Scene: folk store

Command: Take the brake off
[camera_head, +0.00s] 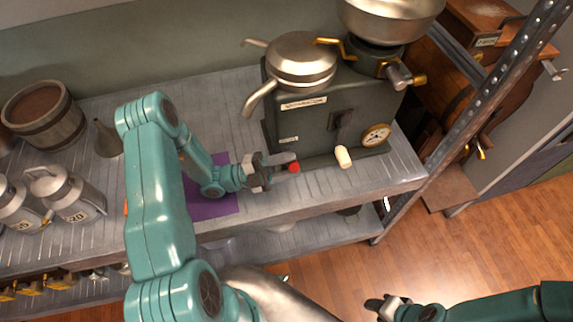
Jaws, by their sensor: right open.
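A dark grey-green machine (310,125) stands on the metal shelf, with silver bowls on top. A small red knob (293,167) sits low at its front left, and a cream-coloured handle (343,156) sticks out at its front. Which of them belongs to the brake I cannot tell. My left gripper (280,166) is at the red knob, just left of it. Whether its fingers touch or hold the knob is not clear. My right gripper (383,306) is open and empty, low in the view, in front of the shelf and away from the machine.
A purple mat (207,204) lies on the shelf (350,187) under my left arm. Metal cans (66,193), a funnel (107,139) and a wooden bucket (44,116) stand at the left. A slanted metal post (478,112) rises at the right. The wooden floor (500,240) there is clear.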

